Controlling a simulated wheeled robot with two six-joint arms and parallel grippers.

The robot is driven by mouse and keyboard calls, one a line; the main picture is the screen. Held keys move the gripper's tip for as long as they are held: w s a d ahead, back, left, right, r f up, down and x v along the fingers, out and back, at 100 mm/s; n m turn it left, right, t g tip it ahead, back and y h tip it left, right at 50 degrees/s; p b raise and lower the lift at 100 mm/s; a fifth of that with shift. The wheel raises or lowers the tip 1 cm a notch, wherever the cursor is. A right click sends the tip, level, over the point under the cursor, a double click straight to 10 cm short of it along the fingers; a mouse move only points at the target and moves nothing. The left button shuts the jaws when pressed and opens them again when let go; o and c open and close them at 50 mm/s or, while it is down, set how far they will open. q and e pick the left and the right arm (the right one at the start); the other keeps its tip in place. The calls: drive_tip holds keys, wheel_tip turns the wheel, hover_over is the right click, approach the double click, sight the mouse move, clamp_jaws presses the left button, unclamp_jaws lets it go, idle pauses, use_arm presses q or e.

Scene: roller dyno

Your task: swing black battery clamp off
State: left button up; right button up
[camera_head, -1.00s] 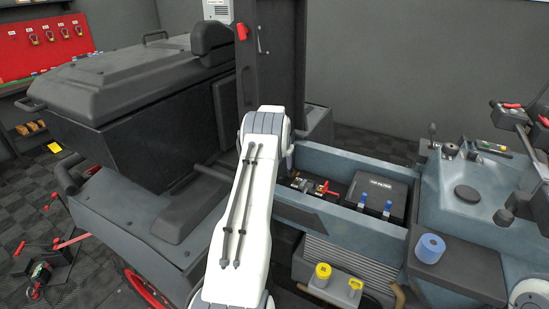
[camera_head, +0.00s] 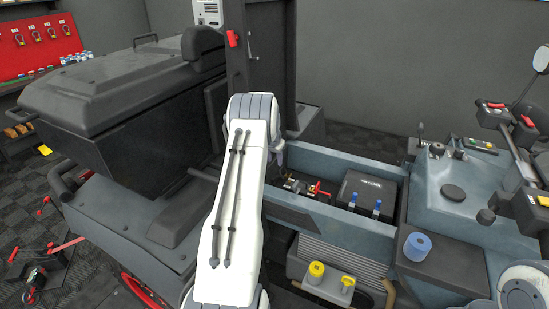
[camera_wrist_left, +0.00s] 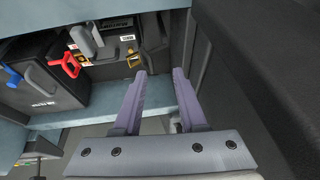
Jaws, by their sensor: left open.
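The open bay (camera_head: 330,222) of the blue-grey machine holds a battery area with a red clamp or handle (camera_head: 318,189) and small dark parts (camera_head: 294,185) to its left. In the left wrist view the red handle (camera_wrist_left: 71,64) is at upper left, with a grey lever-like part (camera_wrist_left: 85,40) beside it. Which part is the black clamp I cannot tell for sure. My left gripper (camera_wrist_left: 159,72) is open and empty, apart from these parts, its fingers reaching toward the bay. In the head view my arm hides its fingers. My right gripper is not in view.
A black box (camera_head: 369,183) with blue clips (camera_head: 376,207) fills the bay's right half. The bay's walls stand close around the parts. A large dark cabinet (camera_head: 110,90) stands left.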

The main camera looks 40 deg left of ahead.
use_arm(q)
drive_tip(key=p+v, duration=0.2)
drive_tip(key=v, duration=0.4)
drive_tip(key=shift+d, duration=0.15)
idle(0.6)
drive_tip(key=b+v, duration=0.2)
drive_tip(key=v, duration=0.8)
drive_tip(key=shift+r+b, duration=0.2)
drive_tip(key=shift+b, duration=0.1)
drive_tip(key=shift+s, duration=0.1)
drive_tip(key=b, duration=0.3)
approach(281, 169)
drive_tip(key=shift+y, duration=0.3)
drive_tip(key=p+x, duration=0.1)
drive_tip(key=x, duration=0.2)
drive_tip(key=p+x, duration=0.1)
drive_tip(key=x, duration=0.3)
drive_tip(key=shift+d+f, duration=0.15)
drive_tip(key=shift+f, duration=0.1)
